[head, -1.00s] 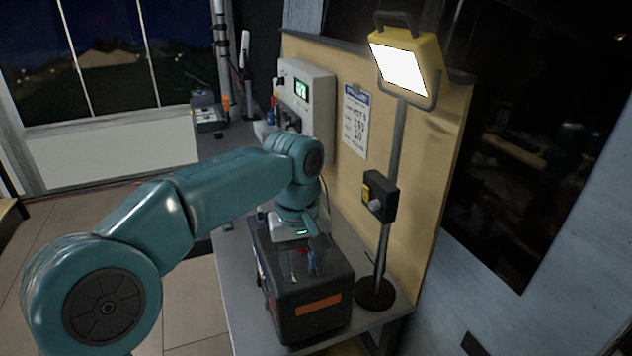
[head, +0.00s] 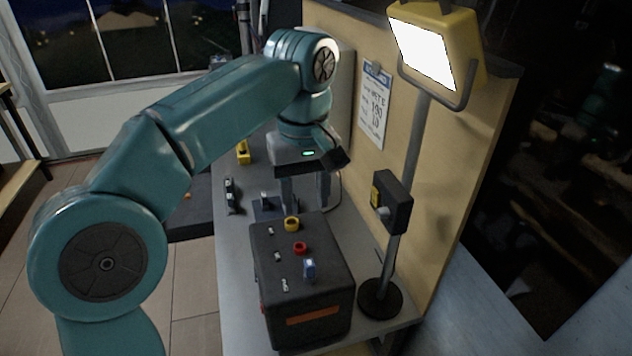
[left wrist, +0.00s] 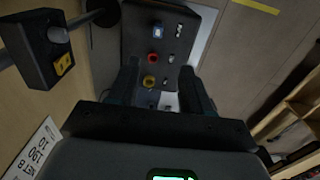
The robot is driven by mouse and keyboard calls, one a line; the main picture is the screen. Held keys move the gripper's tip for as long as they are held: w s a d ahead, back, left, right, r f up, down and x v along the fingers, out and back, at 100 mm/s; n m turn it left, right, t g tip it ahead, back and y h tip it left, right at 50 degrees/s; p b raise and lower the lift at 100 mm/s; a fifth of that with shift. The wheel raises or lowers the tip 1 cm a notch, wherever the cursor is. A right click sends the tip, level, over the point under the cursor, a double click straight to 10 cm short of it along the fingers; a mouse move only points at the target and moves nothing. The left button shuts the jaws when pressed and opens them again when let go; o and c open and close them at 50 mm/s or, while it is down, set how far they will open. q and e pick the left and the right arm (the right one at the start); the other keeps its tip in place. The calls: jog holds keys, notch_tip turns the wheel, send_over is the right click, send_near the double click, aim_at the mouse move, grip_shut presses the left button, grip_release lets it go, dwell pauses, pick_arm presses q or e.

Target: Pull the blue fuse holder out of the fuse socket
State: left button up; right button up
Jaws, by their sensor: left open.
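The blue fuse holder (head: 310,268) stands upright on top of a dark box (head: 262,290), near its front edge. I cannot tell how deep it sits; the socket under it is too small to make out. In the left wrist view the blue fuse holder (left wrist: 158,29) shows at the far end of the box top. My left gripper (head: 304,200) is open and empty, fingers pointing down, above and behind the box, apart from the fuse holder. In the left wrist view its fingers (left wrist: 163,88) frame the yellow ring's end of the box.
The box top also bears a red ring (head: 300,248), a yellow ring (head: 292,224) and several small metal switches. A lamp pole (head: 400,235) with a dark switch box (head: 392,203) stands right of the box. A wooden panel (head: 455,150) bounds the right. Small items lie behind on the bench.

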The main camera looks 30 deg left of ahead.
aim_at(309, 262)
pick_arm(q)
jog(key=f+b, duration=0.2)
jog(key=f, duration=1.3)
jog(key=shift+d+f, duration=0.2)
jog(key=shift+w+f, duration=0.15)
jog(key=shift+f, duration=0.3)
pick_arm(e)
jog(key=shift+w+d+f, duration=0.1)
jog(key=shift+w+f, duration=0.05)
jog(key=shift+f, duration=0.45)
jog(key=shift+w+d+f, duration=0.1)
jog(key=shift+w+f, duration=0.05)
jog(key=shift+f, duration=0.45)
pick_arm(q)
jog(key=shift+r, duration=0.1)
grip_shut()
